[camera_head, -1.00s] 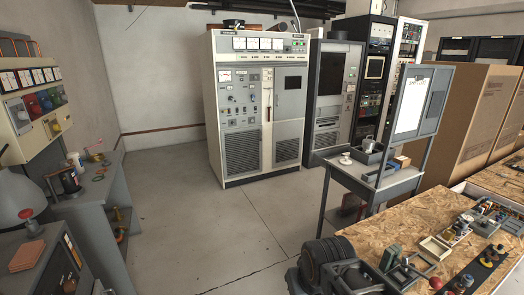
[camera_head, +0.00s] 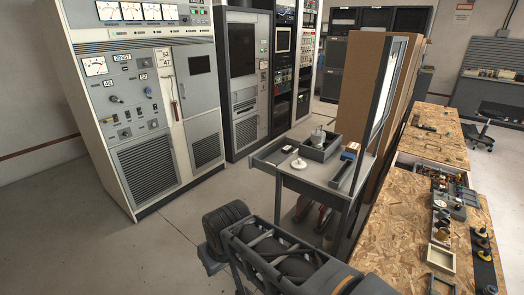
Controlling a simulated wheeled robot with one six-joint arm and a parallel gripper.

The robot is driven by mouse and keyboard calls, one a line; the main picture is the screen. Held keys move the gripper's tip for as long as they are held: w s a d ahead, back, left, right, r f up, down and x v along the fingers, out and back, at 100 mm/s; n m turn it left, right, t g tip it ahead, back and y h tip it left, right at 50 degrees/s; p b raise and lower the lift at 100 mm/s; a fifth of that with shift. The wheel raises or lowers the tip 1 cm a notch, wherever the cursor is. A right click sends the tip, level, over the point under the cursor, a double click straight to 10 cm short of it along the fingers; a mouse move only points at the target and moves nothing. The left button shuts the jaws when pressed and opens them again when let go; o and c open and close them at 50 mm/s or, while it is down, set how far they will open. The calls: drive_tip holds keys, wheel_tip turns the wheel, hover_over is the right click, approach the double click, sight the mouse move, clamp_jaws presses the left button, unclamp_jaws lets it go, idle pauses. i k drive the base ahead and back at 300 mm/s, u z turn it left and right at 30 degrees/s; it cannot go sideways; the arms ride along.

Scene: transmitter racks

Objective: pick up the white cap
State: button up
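A small white round piece (camera_head: 299,163), which looks like the white cap, lies on the grey top of a small workbench cart (camera_head: 318,177), left of a grey open tray (camera_head: 321,148). It is small in the picture, so its exact form is hard to tell. Another whitish piece (camera_head: 318,131) shows at the tray. Dark parts of my own arm fill the bottom middle of the head view, nearer to me than the cart. I make out no gripper fingers in this view, and nothing of mine touches the white piece.
A wooden workbench (camera_head: 400,226) with several loose parts runs along the right. A grey transmitter cabinet (camera_head: 150,110) stands at left. Floor (camera_head: 150,245) is clear at lower left.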

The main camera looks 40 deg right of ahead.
sight(298, 165)
drive_tip(key=i, duration=2.55)
drive_tip(key=z, duration=2.15)
drive_tip(key=i, duration=0.95)
drive_tip(key=z, duration=1.2)
